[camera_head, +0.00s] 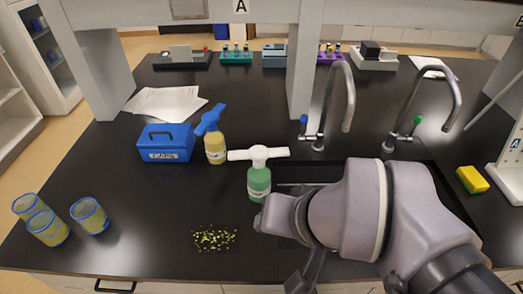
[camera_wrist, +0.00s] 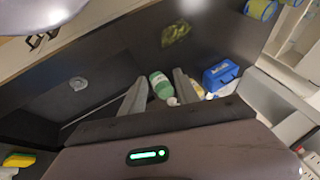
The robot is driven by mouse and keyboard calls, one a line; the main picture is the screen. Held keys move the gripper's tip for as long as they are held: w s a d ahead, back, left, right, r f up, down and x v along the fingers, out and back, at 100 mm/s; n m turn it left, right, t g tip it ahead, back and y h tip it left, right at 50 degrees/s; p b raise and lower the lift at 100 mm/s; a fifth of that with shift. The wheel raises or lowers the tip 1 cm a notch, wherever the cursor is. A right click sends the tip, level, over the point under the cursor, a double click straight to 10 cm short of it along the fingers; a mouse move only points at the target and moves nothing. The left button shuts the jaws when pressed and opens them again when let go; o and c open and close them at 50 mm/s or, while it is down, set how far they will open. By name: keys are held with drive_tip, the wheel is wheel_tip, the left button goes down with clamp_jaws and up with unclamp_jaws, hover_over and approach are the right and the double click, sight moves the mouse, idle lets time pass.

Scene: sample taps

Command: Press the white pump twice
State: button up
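The white pump (camera_head: 258,154) is a wide T-shaped head on top of a green bottle (camera_head: 259,183), which stands upright on the black counter left of the sink. In the wrist view the green bottle (camera_wrist: 160,84) shows beyond my gripper, with part of the white pump (camera_wrist: 172,101) low beside it. My gripper (camera_wrist: 160,82) is open, its two grey fingers apart with nothing held between them. The bottle shows in the gap between the fingers, but at a distance. In the head view my arm hides the gripper's fingertips.
A yellow bottle with a blue pump (camera_head: 214,138) and a blue box (camera_head: 166,143) stand left of the white pump. Blue-rimmed cups (camera_head: 90,215) are at far left, yellow crumbs (camera_head: 214,238) in front. Two taps (camera_head: 318,136) rise behind the sink; a sponge (camera_head: 472,179) lies right.

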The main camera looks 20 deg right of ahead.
clamp_jaws()
idle(1.4)
